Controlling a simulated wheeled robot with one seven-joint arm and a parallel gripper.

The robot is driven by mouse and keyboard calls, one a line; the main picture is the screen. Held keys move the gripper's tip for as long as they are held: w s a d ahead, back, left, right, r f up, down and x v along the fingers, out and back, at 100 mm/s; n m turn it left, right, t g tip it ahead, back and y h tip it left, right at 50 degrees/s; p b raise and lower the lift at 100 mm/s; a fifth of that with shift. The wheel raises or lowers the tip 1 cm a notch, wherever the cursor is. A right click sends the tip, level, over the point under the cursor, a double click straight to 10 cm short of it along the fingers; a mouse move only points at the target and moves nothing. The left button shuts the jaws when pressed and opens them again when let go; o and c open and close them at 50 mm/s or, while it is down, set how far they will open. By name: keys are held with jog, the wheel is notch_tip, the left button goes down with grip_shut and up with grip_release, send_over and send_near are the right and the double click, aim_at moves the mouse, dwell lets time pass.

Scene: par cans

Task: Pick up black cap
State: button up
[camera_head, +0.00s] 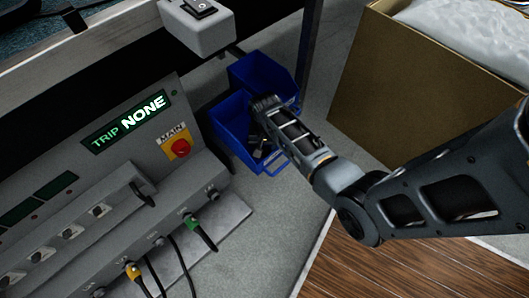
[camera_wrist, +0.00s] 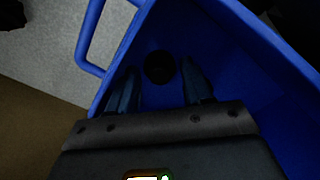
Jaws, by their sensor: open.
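In the wrist view, a small round black cap (camera_wrist: 159,67) lies on the floor of a blue bin (camera_wrist: 245,50). My gripper (camera_wrist: 160,85) is open, with one finger on either side of the cap in the picture. The cap shows just beyond and between the fingertips; I cannot tell how much height is left between them. In the head view, my gripper (camera_head: 258,145) reaches down into the front blue bin (camera_head: 228,120), and the cap cannot be made out there.
A second blue bin (camera_head: 262,70) stands directly behind. A cardboard box (camera_head: 385,95) with white plastic is at the right. A grey panel (camera_head: 120,135) with a red main switch (camera_head: 181,148) and cables is at the left. The bin walls surround my fingers closely.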

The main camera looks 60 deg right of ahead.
aim_at(265, 148)
jog(key=shift+c, duration=0.2)
jog(key=c, duration=0.8)
jog(key=shift+r, duration=0.1)
notch_tip(265, 148, up, 10)
jog(key=p, duration=0.5)
